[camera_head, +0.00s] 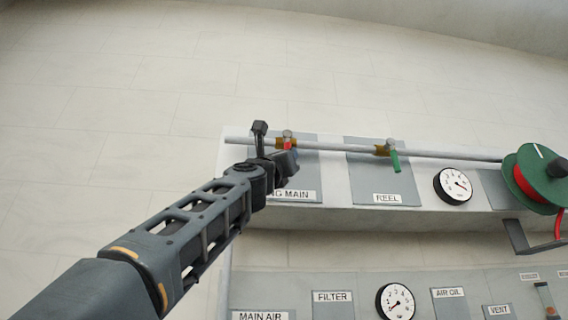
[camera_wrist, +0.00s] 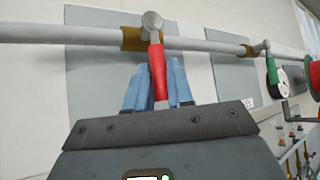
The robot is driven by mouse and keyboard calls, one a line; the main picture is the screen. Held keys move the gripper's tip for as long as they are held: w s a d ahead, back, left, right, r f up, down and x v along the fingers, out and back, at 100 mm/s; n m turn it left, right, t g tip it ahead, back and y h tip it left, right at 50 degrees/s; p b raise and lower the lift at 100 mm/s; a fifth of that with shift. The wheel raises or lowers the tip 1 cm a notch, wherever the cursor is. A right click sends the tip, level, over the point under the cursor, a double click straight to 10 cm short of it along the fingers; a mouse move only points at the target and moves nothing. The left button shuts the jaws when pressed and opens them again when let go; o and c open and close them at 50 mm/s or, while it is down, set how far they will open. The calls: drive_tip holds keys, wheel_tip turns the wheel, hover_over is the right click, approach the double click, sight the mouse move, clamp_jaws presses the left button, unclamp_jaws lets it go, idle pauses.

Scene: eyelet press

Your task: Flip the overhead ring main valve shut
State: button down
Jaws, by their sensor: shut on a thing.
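The ring main valve has a red lever (camera_wrist: 157,69) on a brass body (camera_wrist: 134,40) along a grey overhead pipe (camera_wrist: 65,35). The lever hangs down from the pipe, across its line, in the wrist view. In the head view the red lever (camera_head: 288,144) shows only in part above my gripper. The label plate (camera_head: 303,196) below reads "NG MAIN", its start hidden by my arm. My gripper (camera_wrist: 158,82) has its blue fingers on both sides of the lever and is shut on it. The lever's lower end shows between the fingers.
A second valve with a green lever (camera_head: 395,160) hangs on the same pipe to the right, above a REEL label (camera_head: 387,198). Right of it are a round gauge (camera_head: 453,185) and a green hose reel (camera_head: 537,178).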

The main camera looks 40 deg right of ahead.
drive_tip(key=shift+w+a+r, duration=0.1)
drive_tip(key=c, duration=1.1)
unclamp_jaws()
